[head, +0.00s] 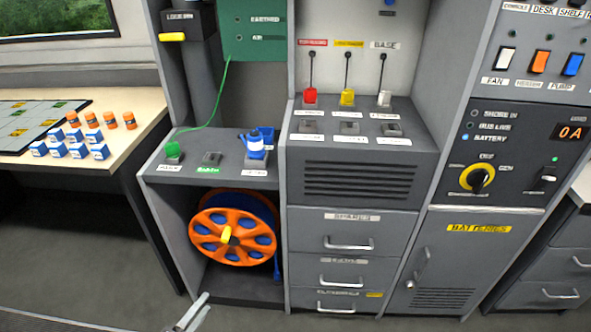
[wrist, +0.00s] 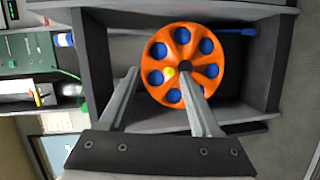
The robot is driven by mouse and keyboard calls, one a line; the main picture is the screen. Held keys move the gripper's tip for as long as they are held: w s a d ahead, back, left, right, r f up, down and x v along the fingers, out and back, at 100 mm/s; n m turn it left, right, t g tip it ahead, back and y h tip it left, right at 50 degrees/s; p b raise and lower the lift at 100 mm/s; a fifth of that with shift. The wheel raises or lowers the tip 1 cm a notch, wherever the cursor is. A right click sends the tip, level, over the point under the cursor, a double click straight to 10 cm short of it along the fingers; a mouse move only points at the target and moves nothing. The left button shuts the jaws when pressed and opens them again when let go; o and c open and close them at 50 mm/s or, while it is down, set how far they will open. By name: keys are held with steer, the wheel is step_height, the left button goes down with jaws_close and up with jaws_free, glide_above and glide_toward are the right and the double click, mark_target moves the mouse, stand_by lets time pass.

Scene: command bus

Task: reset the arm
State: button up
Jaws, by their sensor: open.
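My gripper (wrist: 158,85) is open and empty in the wrist view. Its two fingers point toward the orange cable reel (wrist: 207,62), and the right finger overlaps the reel's lower part in the picture. I cannot tell whether it touches the reel. In the head view the reel (head: 208,236) stands in the lower bay of the grey cabinet, with blue cable wound on it and a yellow hub knob (head: 228,237). Only a small tip of a metal part of my arm shows at the bottom edge of the head view.
A shelf (head: 225,166) above the reel holds a green plug (head: 173,150) and a blue plug (head: 256,146). Drawers (head: 345,232) and a batteries cabinet (head: 466,260) stand to the right. A desk (head: 130,112) with small blue and orange blocks is at left. The floor (head: 80,250) before the desk is clear.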

steer(key=w+d+r+m+g, duration=0.3)
steer(key=d+r+m+g, duration=0.3)
steer(key=d+r, duration=0.8)
steer(key=w+d+r+m+g, duration=0.25)
steer(key=d+r+g, duration=0.45)
steer(key=d+r, duration=0.65)
steer(key=s+d+r+m+t+y, duration=0.25)
steer(key=s+d+r, duration=0.25)
steer(key=s+r, duration=0.25)
steer(key=s+d+r+m+t+y, duration=0.15)
steer(key=s+d+r+y, duration=0.25)
steer(key=s+d+r, duration=0.4)
step_height(320, 180, up, 17)
steer(key=a+p, duration=0.2)
steer(key=p, duration=1.6)
steer(key=shift+s+a+g+p, duration=0.2)
steer(key=shift+g+p, duration=0.1)
steer(key=shift+p, duration=0.1)
